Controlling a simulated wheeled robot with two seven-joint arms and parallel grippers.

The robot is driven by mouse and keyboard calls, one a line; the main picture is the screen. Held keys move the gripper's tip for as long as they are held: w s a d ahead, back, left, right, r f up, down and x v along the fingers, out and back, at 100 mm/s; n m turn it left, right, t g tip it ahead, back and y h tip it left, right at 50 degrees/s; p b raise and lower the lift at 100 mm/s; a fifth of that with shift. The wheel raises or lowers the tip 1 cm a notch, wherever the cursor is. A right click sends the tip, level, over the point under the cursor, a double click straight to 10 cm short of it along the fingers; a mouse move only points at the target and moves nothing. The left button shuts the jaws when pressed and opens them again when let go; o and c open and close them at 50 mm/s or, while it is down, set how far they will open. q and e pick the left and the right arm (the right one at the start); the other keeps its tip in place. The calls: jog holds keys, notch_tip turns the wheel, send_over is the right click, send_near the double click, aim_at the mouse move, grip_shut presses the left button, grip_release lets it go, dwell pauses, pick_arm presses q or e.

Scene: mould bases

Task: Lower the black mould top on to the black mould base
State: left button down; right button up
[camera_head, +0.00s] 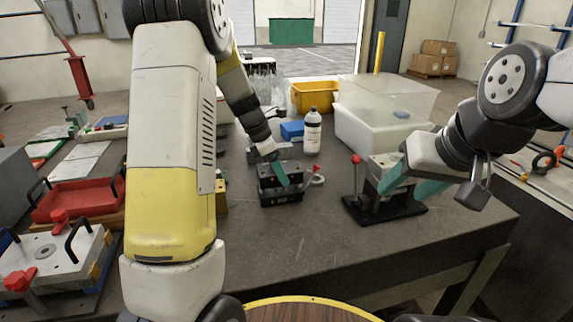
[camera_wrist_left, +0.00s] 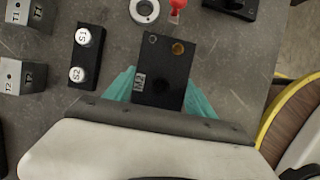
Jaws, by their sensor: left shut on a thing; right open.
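The black mould top (camera_wrist_left: 165,62) is held between the teal fingers of my left gripper (camera_wrist_left: 160,95). In the wrist view its upper face shows a brass-coloured hole, a smaller grey hole and a label near the gripper. In the head view the mould top (camera_head: 268,184) is at the table's middle, with my left gripper (camera_head: 281,174) shut on it. A dark block, seemingly the black mould base (camera_head: 283,198), shows directly below it. I cannot tell whether they touch. The wrist view hides the base. My right gripper (camera_head: 411,184) is open by the fixture at right.
A black block with silver pins S1 and S2 (camera_wrist_left: 87,57) stands beside the mould. A white ring (camera_head: 317,180) and red-knobbed lever (camera_wrist_left: 177,8) are close on another side. A black-based fixture (camera_head: 372,211) stands right. The table front is clear.

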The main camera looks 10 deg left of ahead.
pick_arm(q)
jog(key=shift+f, duration=0.95)
dwell(0.5)
jog(key=shift+c, duration=1.2)
grip_release()
jog(key=v, duration=0.7)
jog(key=shift+r, duration=0.25)
jog(key=s+r+m+t, duration=0.2)
jog(key=s+r+m, duration=0.85)
jog(key=s, duration=0.35)
jog(key=s+m+t+y, duration=0.2)
jog(key=s+m, duration=1)
jog(key=s, duration=0.1)
jog(key=shift+d+r+m, duration=0.2)
jog(key=shift+d+m, duration=0.1)
jog(key=shift+m, duration=0.05)
